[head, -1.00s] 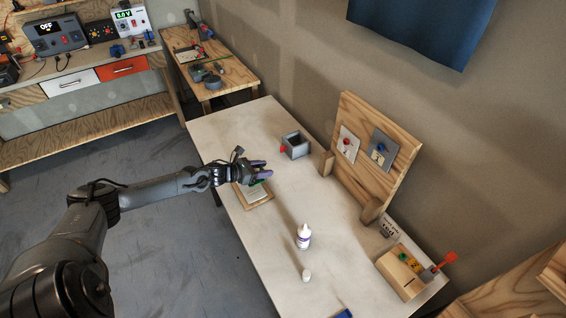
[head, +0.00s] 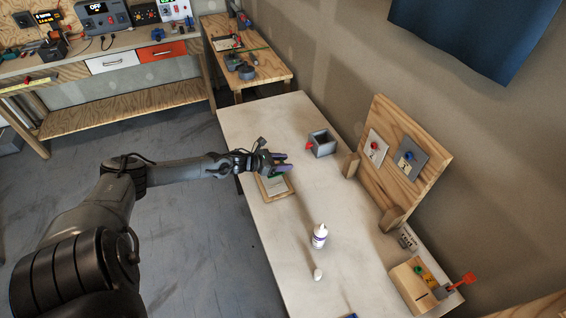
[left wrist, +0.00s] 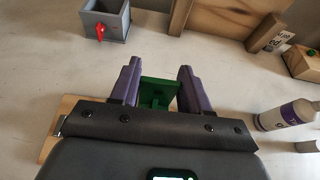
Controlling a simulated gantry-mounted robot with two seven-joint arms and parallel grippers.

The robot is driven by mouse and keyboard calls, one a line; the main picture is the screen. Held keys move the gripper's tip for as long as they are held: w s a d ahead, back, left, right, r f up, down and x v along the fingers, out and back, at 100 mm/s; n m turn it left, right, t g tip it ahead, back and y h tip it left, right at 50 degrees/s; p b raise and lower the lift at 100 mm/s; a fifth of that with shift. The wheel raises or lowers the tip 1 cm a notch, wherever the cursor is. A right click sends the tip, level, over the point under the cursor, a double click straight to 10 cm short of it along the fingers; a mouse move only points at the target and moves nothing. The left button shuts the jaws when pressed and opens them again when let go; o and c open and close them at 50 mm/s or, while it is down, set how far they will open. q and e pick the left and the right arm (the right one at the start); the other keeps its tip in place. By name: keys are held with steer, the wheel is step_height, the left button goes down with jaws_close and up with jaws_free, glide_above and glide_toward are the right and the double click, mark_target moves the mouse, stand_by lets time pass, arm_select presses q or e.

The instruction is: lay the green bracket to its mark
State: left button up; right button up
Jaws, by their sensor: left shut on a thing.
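The green bracket (left wrist: 157,93) sits between the two purple fingers of my left gripper (left wrist: 157,82) in the left wrist view. The fingers are shut on it. In the head view my left gripper (head: 284,163) is over the far end of a wooden board with a pale sheet (head: 275,188), and only a little green shows beneath the fingers. I cannot tell whether the bracket touches the board or is above it. The mark cannot be made out. My right gripper is not in view.
A grey open box with a red knob (head: 322,144) stands just beyond the gripper. A white bottle (head: 319,236) and a white cap (head: 317,274) stand nearer. An upright wooden panel (head: 381,171) lines the right side.

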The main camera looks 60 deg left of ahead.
arm_select(q)
steer(key=shift+f+b, duration=2.7)
steer(key=shift+f, duration=0.25)
steer(key=shift+f+b, duration=0.75)
steer(key=shift+f+b, duration=0.3)
steer(key=shift+f+b, duration=0.3)
steer(key=shift+b, duration=0.15)
steer(key=o, duration=1.1)
